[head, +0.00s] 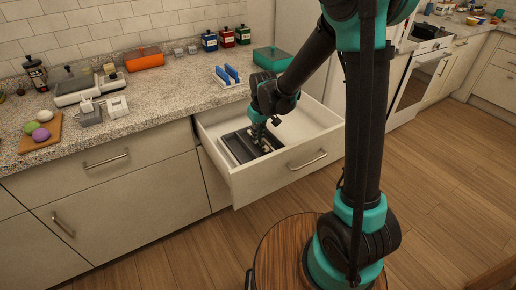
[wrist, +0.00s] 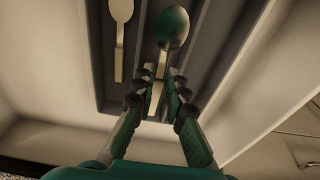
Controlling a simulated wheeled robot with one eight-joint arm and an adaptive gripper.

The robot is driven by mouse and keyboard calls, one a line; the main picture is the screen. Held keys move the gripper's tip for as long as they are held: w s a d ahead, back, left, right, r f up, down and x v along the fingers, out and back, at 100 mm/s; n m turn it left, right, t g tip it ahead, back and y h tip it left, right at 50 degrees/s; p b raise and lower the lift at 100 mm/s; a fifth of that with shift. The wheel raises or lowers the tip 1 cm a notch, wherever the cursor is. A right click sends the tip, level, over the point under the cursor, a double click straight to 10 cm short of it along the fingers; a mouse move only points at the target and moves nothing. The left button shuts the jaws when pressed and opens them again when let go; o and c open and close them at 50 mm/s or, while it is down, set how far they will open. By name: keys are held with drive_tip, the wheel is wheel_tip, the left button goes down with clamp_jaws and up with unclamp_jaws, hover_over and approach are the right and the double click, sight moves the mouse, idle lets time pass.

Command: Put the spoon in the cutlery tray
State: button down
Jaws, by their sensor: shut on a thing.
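The spoon (wrist: 172,27) has a shiny bowl with a green tint, and its handle runs between my gripper's fingers. My gripper (wrist: 161,72) is shut on that handle, bowl pointing away from my wrist. The dark cutlery tray (wrist: 205,65) lies below the spoon, inside the open drawer. In the head view my gripper (head: 259,136) reaches down over the tray (head: 232,148). The gap between spoon and tray floor is hard to judge. A second, pale utensil (wrist: 120,40) lies in the tray's left compartment.
On the counter above stand a blue-slotted rack (head: 227,77), a green box (head: 272,58) and several bottles. A round wooden stool top (head: 282,250) is below the drawer.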

sight(258, 154)
drive_tip(key=shift+f, duration=3)
drive_tip(key=c, duration=1.8)
unclamp_jaws()
drive_tip(key=shift+f, duration=0.15)
drive_tip(key=shift+c, duration=0.2)
drive_tip(key=r, duration=0.4)
drive_tip(key=s+r, duration=0.1)
drive_tip(key=r, duration=0.3)
drive_tip(key=d+r, duration=0.1)
drive_tip(key=r, duration=0.3)
drive_tip(key=shift+s+r, duration=0.1)
drive_tip(key=shift+s, duration=0.15)
